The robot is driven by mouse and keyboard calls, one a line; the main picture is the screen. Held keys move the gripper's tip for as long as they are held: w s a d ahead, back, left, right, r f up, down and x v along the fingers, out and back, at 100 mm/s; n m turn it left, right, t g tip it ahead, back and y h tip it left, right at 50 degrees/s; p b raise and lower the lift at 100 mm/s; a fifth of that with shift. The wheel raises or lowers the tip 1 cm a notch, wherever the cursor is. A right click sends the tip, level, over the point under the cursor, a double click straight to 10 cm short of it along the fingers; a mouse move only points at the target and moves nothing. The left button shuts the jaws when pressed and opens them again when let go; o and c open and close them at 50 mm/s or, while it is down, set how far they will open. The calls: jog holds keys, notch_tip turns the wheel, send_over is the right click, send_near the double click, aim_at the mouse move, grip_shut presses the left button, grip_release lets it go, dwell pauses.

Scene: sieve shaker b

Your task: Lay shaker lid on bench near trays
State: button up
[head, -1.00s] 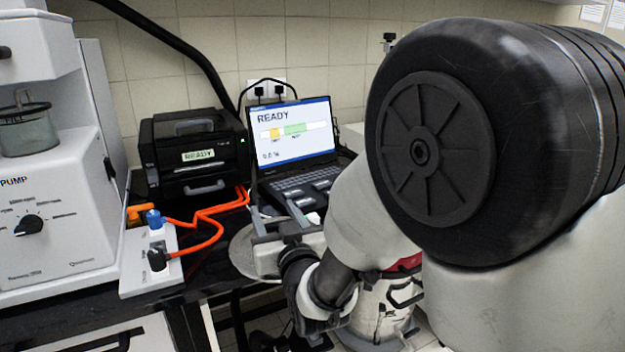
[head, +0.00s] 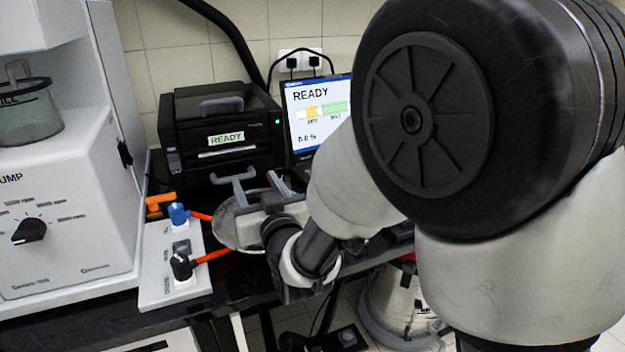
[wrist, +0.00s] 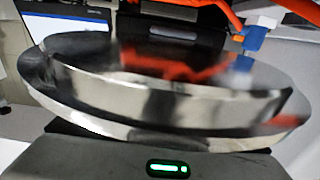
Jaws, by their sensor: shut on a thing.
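The shaker lid (head: 227,226) is a round, shiny grey metal disc with a raised rim. In the head view it shows partly behind my gripper (head: 260,190), in front of the black printer-like device and above the bench edge. In the wrist view the lid (wrist: 170,103) fills most of the picture, its rim close in front of the gripper body. My gripper is shut on the lid. The fingertips' exact contact with it is hidden. I cannot make out the trays clearly.
The white pump unit (head: 65,215) is further left. A vacuum-like canister (head: 395,310) is below the bench.

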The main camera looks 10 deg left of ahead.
notch_tip(320, 180, down, 8)
jog(key=shift+r+b, duration=0.2)
jog(key=shift+b, duration=0.55)
jog(key=shift+f+b, duration=0.25)
jog(key=shift+b, duration=0.05)
jog(key=o, duration=1.3)
jog(key=shift+s, duration=0.1)
jog(key=shift+r, duration=0.1)
